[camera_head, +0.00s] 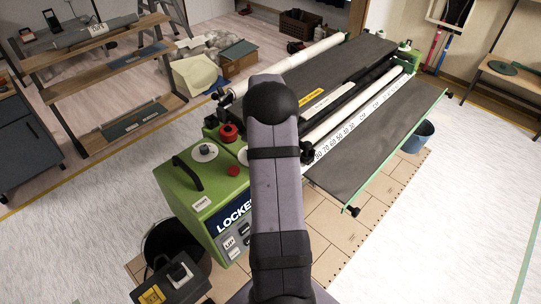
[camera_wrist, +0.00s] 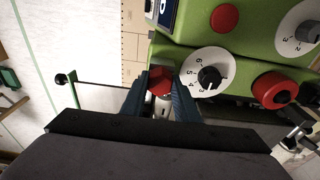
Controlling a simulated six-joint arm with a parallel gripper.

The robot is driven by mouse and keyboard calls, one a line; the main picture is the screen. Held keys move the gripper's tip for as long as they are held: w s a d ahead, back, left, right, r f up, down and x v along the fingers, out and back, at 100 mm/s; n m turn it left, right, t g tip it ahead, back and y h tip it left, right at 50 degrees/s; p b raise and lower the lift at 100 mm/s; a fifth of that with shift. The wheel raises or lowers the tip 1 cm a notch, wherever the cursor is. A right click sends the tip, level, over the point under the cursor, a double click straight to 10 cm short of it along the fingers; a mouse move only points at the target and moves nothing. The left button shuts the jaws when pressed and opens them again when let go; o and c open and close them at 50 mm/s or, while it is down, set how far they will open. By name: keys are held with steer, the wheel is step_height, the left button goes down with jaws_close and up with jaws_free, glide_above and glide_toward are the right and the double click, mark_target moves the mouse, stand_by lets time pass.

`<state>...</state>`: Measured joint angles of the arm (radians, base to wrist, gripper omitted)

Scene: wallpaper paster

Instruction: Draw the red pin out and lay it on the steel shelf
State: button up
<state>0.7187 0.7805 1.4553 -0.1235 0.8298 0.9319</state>
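In the wrist view a red pin head (camera_wrist: 160,80) sits between the two blue fingers of my gripper (camera_wrist: 161,92), with a pale metal part below it. The fingers flank the red head closely on both sides. I cannot tell whether they press on it. It lies at the edge of the green machine, beside a white numbered dial (camera_wrist: 205,62). In the head view my arm hides the gripper and the pin. I cannot tell which surface is the steel shelf; a wooden rack (camera_head: 110,65) with grey plates stands at the left.
The green machine (camera_head: 192,195) carries long white rollers (camera_head: 290,65) and a dark flap (camera_head: 375,150). A red knob (camera_wrist: 275,90) and a red button (camera_wrist: 224,18) are near my gripper. A black bucket (camera_head: 160,238) and a toolbox (camera_head: 172,283) stand at lower left.

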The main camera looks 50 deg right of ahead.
steer(key=shift+c, duration=0.8)
steer(key=shift+r, duration=0.1)
steer(key=shift+r, duration=0.1)
steer(key=shift+r+p, duration=1.7)
steer(key=shift+r, duration=0.5)
steer(key=shift+r, duration=0.15)
steer(key=shift+r+p, duration=1.45)
steer(key=shift+r, duration=0.4)
